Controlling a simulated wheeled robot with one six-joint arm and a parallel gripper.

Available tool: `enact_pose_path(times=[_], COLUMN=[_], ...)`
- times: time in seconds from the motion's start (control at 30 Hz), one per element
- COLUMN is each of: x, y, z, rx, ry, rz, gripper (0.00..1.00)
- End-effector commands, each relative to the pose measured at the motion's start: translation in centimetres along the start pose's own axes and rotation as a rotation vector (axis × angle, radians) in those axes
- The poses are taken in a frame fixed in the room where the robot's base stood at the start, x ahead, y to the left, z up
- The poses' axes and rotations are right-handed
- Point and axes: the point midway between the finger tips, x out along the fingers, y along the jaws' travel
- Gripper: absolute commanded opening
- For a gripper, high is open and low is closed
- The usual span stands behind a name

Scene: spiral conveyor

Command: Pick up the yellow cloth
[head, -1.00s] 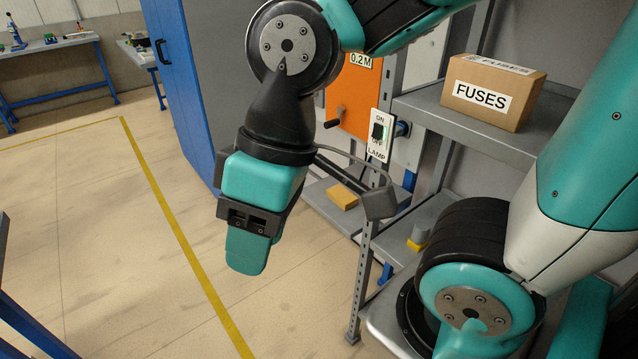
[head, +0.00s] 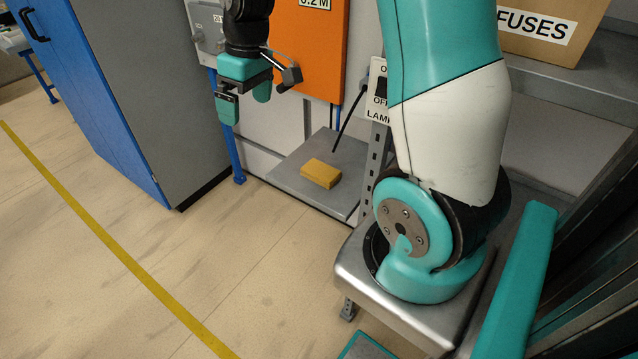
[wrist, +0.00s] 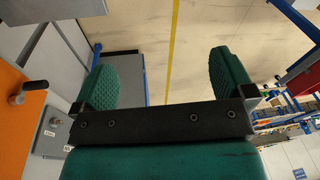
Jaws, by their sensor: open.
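The yellow cloth (head: 321,173) looks like a small, flat folded block. It lies on a low grey shelf (head: 352,168) below the orange panel in the head view. My gripper (head: 245,100) is above and to the left of the cloth, clear of it, with its two teal fingers apart and nothing between them. In the wrist view my gripper (wrist: 166,75) also shows open and empty, with floor beyond the fingers. The cloth is not seen in the wrist view.
An orange panel (head: 308,45) stands behind the shelf. A blue cabinet (head: 88,85) is at left. A fuses box (head: 552,28) sits on an upper shelf at right. The floor at lower left is clear.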

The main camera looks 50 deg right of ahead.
Motion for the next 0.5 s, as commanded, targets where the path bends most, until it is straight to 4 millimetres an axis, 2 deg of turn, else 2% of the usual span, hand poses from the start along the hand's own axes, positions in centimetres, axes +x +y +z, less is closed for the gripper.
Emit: enact_pose_path(times=[0.03,0.1,0.2,0.3,0.33,0.5], x=[3.6,6.2,9.2,11.1,11.4,13.6], y=[5.1,10.9,17.1,20.7,21.4,22.6], z=[0.6,1.7,3.9,5.8,6.2,7.1], rx=[0.062,0.118,0.176,0.21,0.216,0.225], ry=[-0.023,-0.046,-0.078,-0.1,-0.104,-0.115], rz=[0.024,0.057,0.088,0.106,0.109,0.112], gripper=[1.0,1.0,1.0,1.0,1.0,1.0])
